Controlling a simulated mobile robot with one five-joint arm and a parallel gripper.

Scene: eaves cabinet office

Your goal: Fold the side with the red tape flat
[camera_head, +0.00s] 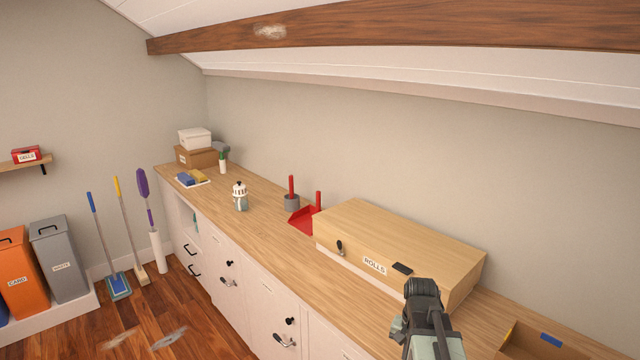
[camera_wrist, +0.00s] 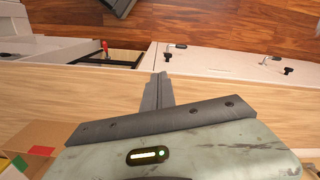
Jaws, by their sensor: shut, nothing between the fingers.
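The red tape (camera_wrist: 41,150) is a small strip on a brown cardboard side (camera_wrist: 55,132) at the lower left of the wrist view. A green patch (camera_wrist: 19,162) lies close to it. Part of an open cardboard box (camera_head: 519,338) shows at the lower right of the head view, with a blue strip (camera_head: 550,339) on it; no red tape is visible there. My gripper (camera_wrist: 160,82) is shut and empty over the wooden counter in the wrist view, apart from the cardboard. The rest of the box is cut off by the frame edges.
A long wooden box labelled ROLLS (camera_head: 400,235) stands on the counter (camera_head: 262,212) beside my arm. A red dustpan (camera_head: 303,221) and a white-and-grey jar (camera_head: 240,197) stand farther back. An open drawer (camera_wrist: 110,55) shows in the wrist view.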

